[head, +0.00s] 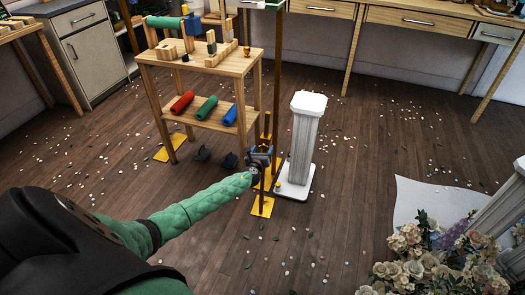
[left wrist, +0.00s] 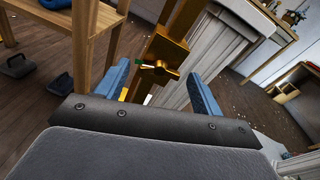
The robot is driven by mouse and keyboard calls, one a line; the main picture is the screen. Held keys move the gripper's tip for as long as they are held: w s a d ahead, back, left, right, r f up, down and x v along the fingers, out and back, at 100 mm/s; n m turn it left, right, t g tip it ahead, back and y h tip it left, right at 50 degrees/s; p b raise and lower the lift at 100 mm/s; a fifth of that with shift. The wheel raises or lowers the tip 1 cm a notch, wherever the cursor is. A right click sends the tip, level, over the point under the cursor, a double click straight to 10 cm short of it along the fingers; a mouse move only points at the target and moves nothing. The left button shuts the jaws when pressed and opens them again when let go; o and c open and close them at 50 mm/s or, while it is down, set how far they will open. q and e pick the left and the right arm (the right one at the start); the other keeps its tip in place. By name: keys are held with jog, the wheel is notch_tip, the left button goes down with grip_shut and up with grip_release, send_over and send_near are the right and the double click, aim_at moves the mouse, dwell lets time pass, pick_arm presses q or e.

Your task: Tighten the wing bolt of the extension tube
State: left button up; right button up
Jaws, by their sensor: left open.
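The wing bolt (left wrist: 160,68) is a brass-coloured winged knob on the side of the upright extension tube (left wrist: 184,22). In the left wrist view it lies between the two blue fingers of my left gripper (left wrist: 163,88), which is open and not visibly touching it. In the head view my left arm reaches in from the lower left and the left gripper (head: 260,156) is at the lower part of the tube (head: 277,70). The gripper hides the bolt there. My right gripper is not in view.
A wooden stand (head: 200,68) with coloured rolls is just left of the tube. A white fluted pedestal (head: 304,140) stands close on the right. Yellow foot plates (head: 262,207) lie on the floor. Flowers (head: 440,255) fill the lower right. Open floor lies right of the pedestal.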

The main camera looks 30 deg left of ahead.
pick_arm(q)
jog(key=v, duration=0.7)
jog(key=shift+s, duration=0.35)
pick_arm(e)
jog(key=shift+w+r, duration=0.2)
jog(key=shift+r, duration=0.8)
pick_arm(q)
jog(key=shift+d, duration=0.1)
jog(key=shift+f, duration=0.1)
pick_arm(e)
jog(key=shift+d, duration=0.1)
